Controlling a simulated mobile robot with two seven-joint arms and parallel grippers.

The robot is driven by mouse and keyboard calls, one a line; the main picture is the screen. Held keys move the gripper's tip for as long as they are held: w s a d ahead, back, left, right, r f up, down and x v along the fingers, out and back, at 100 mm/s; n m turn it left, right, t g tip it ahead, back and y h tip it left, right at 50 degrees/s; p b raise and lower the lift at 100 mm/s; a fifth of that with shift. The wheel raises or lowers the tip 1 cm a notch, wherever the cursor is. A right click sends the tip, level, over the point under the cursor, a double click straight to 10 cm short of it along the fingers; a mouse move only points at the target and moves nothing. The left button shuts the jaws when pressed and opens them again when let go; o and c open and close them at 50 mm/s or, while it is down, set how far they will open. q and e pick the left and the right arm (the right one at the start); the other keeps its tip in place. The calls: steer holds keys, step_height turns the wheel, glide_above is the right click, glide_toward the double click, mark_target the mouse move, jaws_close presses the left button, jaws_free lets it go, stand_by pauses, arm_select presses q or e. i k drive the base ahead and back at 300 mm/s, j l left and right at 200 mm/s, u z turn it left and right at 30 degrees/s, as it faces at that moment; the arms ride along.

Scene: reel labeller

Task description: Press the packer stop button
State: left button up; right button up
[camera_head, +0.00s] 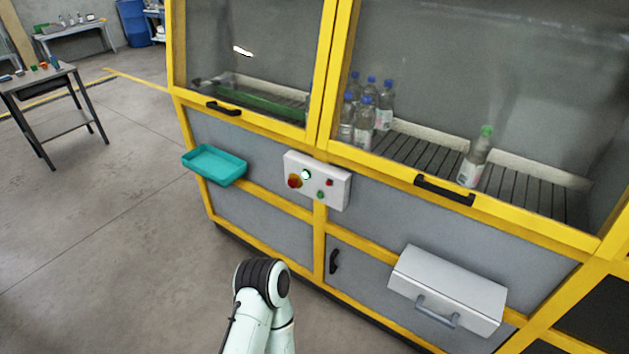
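A white control box (335,191) is fixed to the front of a yellow-framed machine (260,190), below the glass. It carries a large red knob (294,181) on a yellow base at the left, a lit white button (306,174), a green button (320,195) low down and a small red button (330,183) at the right. No label on the buttons is readable. One of my pale arm links with a black joint rises from the bottom middle, below the box and apart from it. Neither gripper shows.
A teal tray (214,165) juts out left of the box. A white lidded box (447,288) with a handle sticks out at the lower right. Bottles (366,117) stand behind the glass. A side table (45,78) stands at the far left. The floor left of the machine is clear.

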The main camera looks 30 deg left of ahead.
mark_target(292, 183)
steer(key=u, duration=1.4)
